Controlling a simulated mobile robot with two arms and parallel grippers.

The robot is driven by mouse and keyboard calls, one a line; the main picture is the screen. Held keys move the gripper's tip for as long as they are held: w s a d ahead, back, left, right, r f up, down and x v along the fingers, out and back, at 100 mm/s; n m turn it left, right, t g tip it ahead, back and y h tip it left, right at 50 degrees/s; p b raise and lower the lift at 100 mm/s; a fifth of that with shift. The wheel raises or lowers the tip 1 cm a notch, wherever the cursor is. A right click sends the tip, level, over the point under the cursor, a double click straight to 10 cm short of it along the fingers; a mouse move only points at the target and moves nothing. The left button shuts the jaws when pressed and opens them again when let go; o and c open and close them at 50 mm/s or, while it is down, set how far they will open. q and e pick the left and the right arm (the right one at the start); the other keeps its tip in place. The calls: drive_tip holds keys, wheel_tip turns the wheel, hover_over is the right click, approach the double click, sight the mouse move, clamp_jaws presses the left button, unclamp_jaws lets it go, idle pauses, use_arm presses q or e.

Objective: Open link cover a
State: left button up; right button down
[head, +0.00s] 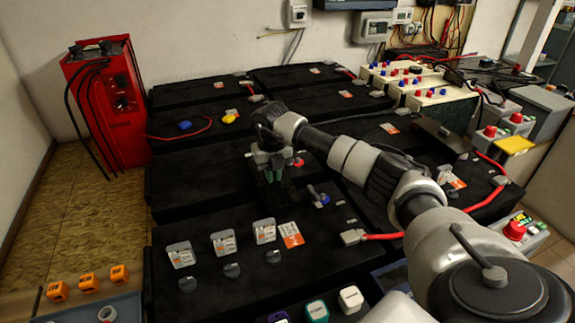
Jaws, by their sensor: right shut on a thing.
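My right gripper (277,177) reaches down over the middle black battery block, with its arm coming in from the lower right. Its fingers are shut on a dark, thin cover (275,192), which shows just below the fingertips and stands out little from the black block. I cannot read any letter on it, so I cannot tell for sure that it is link cover a. The gripper hides part of it. My left gripper is out of view.
A red cable (383,236) lies to the right. A red charger unit (106,97) stands at the left.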

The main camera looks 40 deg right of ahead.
drive_tip(key=shift+w+a+r, duration=0.1)
drive_tip(key=shift+w+a, duration=0.05)
drive_tip(key=shift+a, duration=0.35)
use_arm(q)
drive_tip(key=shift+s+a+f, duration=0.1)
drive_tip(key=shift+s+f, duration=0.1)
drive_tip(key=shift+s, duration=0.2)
use_arm(e)
drive_tip(key=c, duration=1.2)
unclamp_jaws()
drive_tip(key=shift+d, duration=0.1)
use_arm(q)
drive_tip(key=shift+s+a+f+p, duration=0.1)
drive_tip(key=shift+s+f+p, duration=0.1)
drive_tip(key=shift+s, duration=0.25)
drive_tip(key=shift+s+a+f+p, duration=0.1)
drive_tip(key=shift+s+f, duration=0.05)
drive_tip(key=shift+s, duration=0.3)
use_arm(e)
wheel_tip(320, 180, up, 11)
drive_tip(key=shift+f, duration=0.15)
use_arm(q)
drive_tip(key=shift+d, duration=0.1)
